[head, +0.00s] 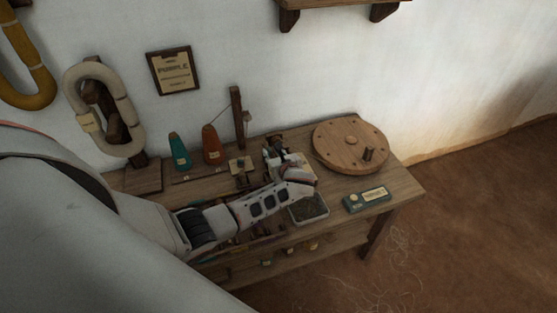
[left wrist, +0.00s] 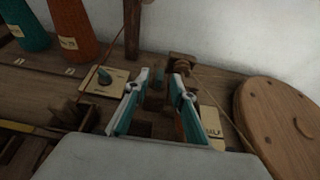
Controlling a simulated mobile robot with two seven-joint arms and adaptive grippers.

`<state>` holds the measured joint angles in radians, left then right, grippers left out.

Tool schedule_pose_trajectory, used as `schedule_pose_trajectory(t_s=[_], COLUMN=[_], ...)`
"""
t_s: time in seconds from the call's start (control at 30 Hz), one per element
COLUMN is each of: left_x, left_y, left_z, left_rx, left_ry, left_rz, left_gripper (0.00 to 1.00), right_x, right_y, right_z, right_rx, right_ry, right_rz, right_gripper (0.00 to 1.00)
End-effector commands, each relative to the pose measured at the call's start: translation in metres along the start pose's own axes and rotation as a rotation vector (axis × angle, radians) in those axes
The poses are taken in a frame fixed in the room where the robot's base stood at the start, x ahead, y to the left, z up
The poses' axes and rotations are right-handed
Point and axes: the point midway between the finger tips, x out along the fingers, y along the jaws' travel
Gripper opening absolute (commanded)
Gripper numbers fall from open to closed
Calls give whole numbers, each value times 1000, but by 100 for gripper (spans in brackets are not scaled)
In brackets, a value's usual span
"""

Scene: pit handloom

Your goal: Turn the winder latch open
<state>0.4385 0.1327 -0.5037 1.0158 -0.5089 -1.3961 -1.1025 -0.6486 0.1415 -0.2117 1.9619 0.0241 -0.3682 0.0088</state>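The same plate shows in the head view (head: 236,162). My left gripper (left wrist: 162,90) is over the bench, its two teal-sided fingers spread apart with a clear gap. A dark wooden winder part (left wrist: 182,66) stands just beyond the fingertips. In the head view the left gripper (head: 281,156) partly hides this spot. My right gripper is not in view.
A round wooden disc (head: 345,143) with a peg lies on the bench to the right. A teal cone (head: 178,152) and an orange cone (head: 211,146) stand left, near a wooden post (head: 237,112). A dark tray (head: 309,209) and a green box (head: 367,199) are at the front.

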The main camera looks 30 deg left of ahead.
Motion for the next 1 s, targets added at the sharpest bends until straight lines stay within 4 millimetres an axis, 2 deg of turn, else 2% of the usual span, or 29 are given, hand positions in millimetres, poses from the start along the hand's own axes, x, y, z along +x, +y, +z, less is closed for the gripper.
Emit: schedule_pose_trajectory(t_s=[0.3, 0.5, 0.7, 1.0], left_x=[-63, -89, -97, -97], left_y=[0, 0, 0, 0], left_z=[-2, 0, 0, 0], left_rx=[-4, -2, -1, -1], left_ry=[4, 1, 1, 1], left_rz=[-2, -1, 0, 0], left_gripper=[24, 24, 24, 24], right_x=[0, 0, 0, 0], right_y=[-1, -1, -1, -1], right_z=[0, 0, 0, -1], right_rx=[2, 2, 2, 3], right_ry=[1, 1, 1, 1], right_rz=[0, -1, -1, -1], right_gripper=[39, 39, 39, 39])
